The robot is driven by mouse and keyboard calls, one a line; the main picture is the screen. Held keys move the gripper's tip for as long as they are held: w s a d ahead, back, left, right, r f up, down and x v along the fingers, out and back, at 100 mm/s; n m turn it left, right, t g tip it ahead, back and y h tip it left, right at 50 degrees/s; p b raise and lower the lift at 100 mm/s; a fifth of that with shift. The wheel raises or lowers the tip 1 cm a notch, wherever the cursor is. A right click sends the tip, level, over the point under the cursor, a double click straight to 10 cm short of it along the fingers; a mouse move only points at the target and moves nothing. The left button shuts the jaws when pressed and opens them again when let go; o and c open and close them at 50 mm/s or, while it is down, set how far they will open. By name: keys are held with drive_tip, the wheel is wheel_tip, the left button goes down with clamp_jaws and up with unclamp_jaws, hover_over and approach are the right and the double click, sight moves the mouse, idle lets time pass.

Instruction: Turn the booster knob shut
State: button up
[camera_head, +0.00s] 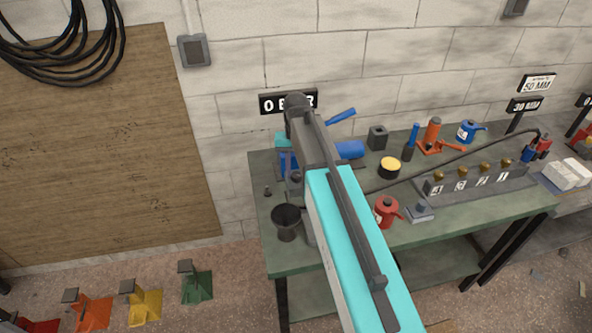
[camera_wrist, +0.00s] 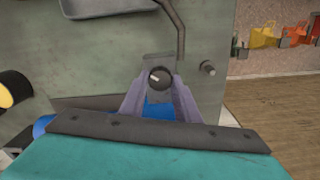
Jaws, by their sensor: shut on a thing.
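The booster (camera_head: 350,150), with a blue cylinder and a raised blue handle (camera_head: 341,117), stands at the left end of the green bench (camera_head: 440,222). My arm hides much of it in the head view. The booster knob (camera_wrist: 160,78) is round and dark with a pale pointer mark, in the middle of the wrist view. My gripper (camera_wrist: 158,88) has its two lavender fingers on either side of the knob, shut on it. The exact finger contact is hard to see. In the head view the knob is not clearly visible behind my arm.
A dark cup (camera_head: 286,222) stands at the bench's front left. A red can (camera_head: 386,211), a yellow-topped pot (camera_head: 389,168) and a dark block (camera_head: 377,138) stand right of my arm. A black hose (camera_head: 440,159) crosses the bench. A sign (camera_head: 270,104) is partly hidden behind my arm.

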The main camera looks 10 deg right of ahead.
sight(297, 175)
drive_tip(key=m, duration=0.5)
drive_tip(key=shift+m+p, duration=0.3)
drive_tip(key=m, duration=0.4)
drive_tip(key=shift+m, duration=0.3)
drive_tip(key=o, duration=1)
drive_tip(key=shift+o, duration=0.2)
wheel_tip(297, 175, up, 14)
drive_tip(key=b, duration=0.2)
drive_tip(key=shift+s+f, duration=0.1)
drive_tip(key=shift+f, duration=0.05)
idle(0.5)
